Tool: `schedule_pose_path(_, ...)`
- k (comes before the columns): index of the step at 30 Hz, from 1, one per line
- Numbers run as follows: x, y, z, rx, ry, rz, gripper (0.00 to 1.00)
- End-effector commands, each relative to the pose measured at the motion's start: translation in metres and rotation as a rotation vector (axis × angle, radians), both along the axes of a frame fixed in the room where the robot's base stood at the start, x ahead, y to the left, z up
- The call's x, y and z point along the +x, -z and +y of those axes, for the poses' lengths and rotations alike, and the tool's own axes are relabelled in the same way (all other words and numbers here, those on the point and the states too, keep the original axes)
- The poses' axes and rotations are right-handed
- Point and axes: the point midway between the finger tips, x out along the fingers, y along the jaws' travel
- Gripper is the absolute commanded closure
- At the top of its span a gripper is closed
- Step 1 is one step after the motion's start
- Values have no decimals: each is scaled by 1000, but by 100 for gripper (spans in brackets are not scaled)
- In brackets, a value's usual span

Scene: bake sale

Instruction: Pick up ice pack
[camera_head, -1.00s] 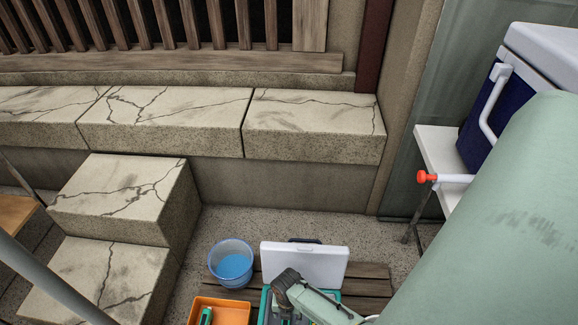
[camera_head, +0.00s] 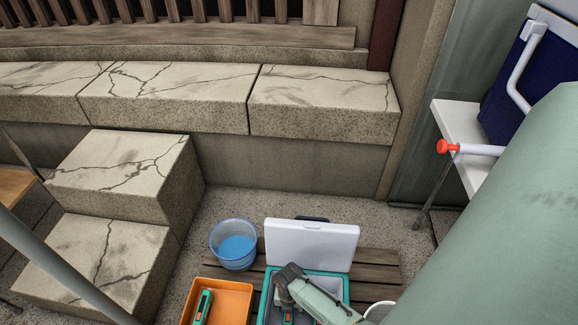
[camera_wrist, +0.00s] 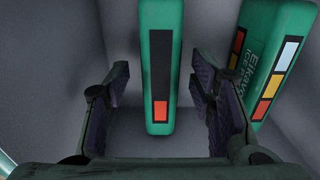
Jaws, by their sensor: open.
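In the wrist view, a green ice pack (camera_wrist: 158,40) with a dark strip and a red square stands between the spread fingers of my gripper (camera_wrist: 160,78). Gaps show on both sides of it. A second green pack (camera_wrist: 270,55), lettered as an ice pack with white, yellow and red squares, leans to the right, beyond the right finger. Both are inside a grey-walled box. In the head view, my gripper (camera_head: 287,298) reaches down into the teal cooler box (camera_head: 340,285), whose white lid (camera_head: 312,243) stands open. The gripper's fingertips are hidden there.
An orange bin (camera_head: 238,303) holding a green object (camera_head: 203,307) is left of the cooler box. A blue bucket (camera_head: 233,245) stands behind it. Cracked stone steps (camera_head: 120,175) are at left.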

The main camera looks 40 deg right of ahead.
Motion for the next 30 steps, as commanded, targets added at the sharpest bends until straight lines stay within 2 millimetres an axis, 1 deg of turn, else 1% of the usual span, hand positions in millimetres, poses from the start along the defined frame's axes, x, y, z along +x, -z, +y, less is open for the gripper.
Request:
schedule_pose_path(1, 0, 11, -1, 0, 1, 0, 50)
schedule_pose_path(2, 0, 13, -1, 0, 1, 0, 50)
schedule_pose_path(10, 0, 11, -1, -1, 0, 0, 51)
schedule_pose_path(30, 0, 11, 0, -1, 0, 0, 95)
